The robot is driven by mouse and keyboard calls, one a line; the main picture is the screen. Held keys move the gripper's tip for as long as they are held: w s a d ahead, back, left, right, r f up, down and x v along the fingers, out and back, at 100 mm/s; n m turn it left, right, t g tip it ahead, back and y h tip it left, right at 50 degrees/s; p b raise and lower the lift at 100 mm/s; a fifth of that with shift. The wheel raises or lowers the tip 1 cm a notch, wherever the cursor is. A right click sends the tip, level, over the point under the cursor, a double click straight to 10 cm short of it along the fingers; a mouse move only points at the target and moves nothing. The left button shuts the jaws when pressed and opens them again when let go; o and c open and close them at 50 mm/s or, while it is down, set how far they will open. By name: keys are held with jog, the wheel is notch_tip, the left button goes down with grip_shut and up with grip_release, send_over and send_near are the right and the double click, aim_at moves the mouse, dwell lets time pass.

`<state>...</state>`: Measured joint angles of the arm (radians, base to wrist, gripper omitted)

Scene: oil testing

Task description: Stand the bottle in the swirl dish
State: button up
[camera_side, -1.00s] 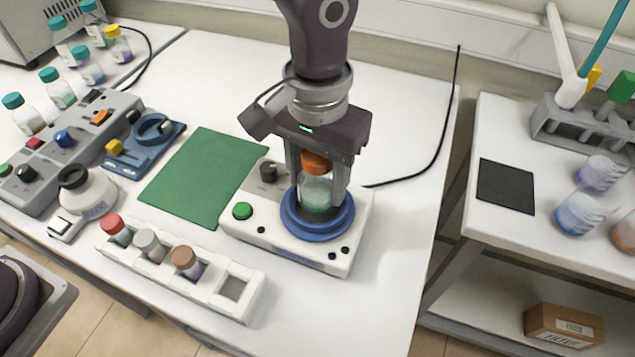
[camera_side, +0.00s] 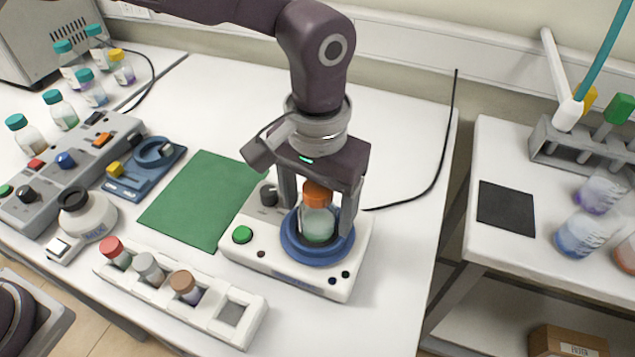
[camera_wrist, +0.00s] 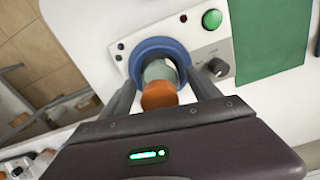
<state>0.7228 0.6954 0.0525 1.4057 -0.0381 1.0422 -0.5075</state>
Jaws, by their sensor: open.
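The bottle (camera_side: 318,222), with an orange cap and pale green contents, stands upright in the blue swirl dish (camera_side: 292,249) on the white swirler unit. My gripper (camera_side: 318,225) is open, with a finger on each side of the bottle and a gap visible to the fingers. In the wrist view the gripper's fingers (camera_wrist: 162,92) stand apart on both sides of the cap. The bottle's base is hidden inside the dish rim.
A white rack (camera_side: 215,312) with red, grey and brown capped vials and an empty slot stands in front. A green mat (camera_side: 200,198) lies left of the swirler. A black cable runs behind right.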

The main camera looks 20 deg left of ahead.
notch_tip(320, 180, up, 11)
jog(key=shift+r, duration=0.2)
jog(key=s+a+r+n+t+h, duration=0.15)
jog(key=a+r, duration=0.25)
jog(key=a, duration=0.5)
jog(key=s+a+r+t+y, duration=0.1)
jog(key=s+a+r, duration=0.25)
jog(key=a, duration=0.55)
jog(key=s+a+f+t, duration=0.1)
jog(key=s+a+f, duration=0.1)
jog(key=s+a, duration=0.3)
jog(key=s+a+f+t, duration=0.2)
jog(key=s+a+f, duration=0.1)
jog(key=s+a, duration=0.2)
jog(key=s, duration=0.2)
jog(key=shift+s+a+f, duration=0.2)
jog(key=shift+s+f, duration=0.05)
jog(key=shift+s, duration=0.15)
